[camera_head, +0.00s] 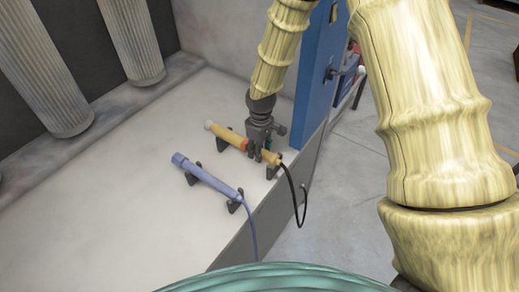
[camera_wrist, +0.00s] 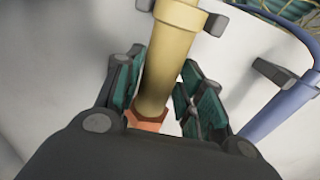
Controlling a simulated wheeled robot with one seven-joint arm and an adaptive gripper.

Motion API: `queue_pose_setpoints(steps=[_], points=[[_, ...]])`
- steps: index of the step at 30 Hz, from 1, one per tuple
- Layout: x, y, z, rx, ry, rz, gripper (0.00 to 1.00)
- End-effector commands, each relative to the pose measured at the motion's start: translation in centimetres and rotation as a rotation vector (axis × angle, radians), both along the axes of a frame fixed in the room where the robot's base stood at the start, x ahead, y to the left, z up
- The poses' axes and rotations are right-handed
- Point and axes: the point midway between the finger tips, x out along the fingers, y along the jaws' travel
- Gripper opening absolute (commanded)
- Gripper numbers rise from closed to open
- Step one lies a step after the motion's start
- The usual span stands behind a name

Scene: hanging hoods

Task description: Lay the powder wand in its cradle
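A yellow wand (camera_head: 228,135) with an orange band, a pale tip and a black hose lies along two black cradle brackets (camera_head: 222,144) on the pale floor. Its yellow handle (camera_wrist: 165,72) and orange part (camera_wrist: 146,119) show in the wrist view. My gripper (camera_head: 257,153) is above it, with its fingers (camera_wrist: 160,90) on both sides of the handle. The pads appear to close on it, just beside the orange band. In the wrist view the handle passes between the prongs of a dark bracket (camera_wrist: 214,22). Whether it rests fully on the brackets is hard to tell.
A blue wand (camera_head: 207,178) with a blue hose lies in its own brackets to the left of the yellow one. A low grey wall (camera_head: 262,212) and a blue cabinet (camera_head: 315,65) bound the right side. Ribbed grey cylinders (camera_head: 42,75) hang at left. The left floor is clear.

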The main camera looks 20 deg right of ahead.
Motion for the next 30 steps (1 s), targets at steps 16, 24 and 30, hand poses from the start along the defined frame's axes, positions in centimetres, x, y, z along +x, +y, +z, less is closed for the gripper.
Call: queue_pose_setpoints(steps=[16, 24, 30], points=[[0.0, 0.0, 0.8, 0.0, 0.0, 0.0, 0.58], [-0.1, -0.1, 4.7, 0.001, -0.002, -0.001, 0.58], [-0.1, -0.1, 8.0, 0.001, -0.003, 0.0, 0.58]])
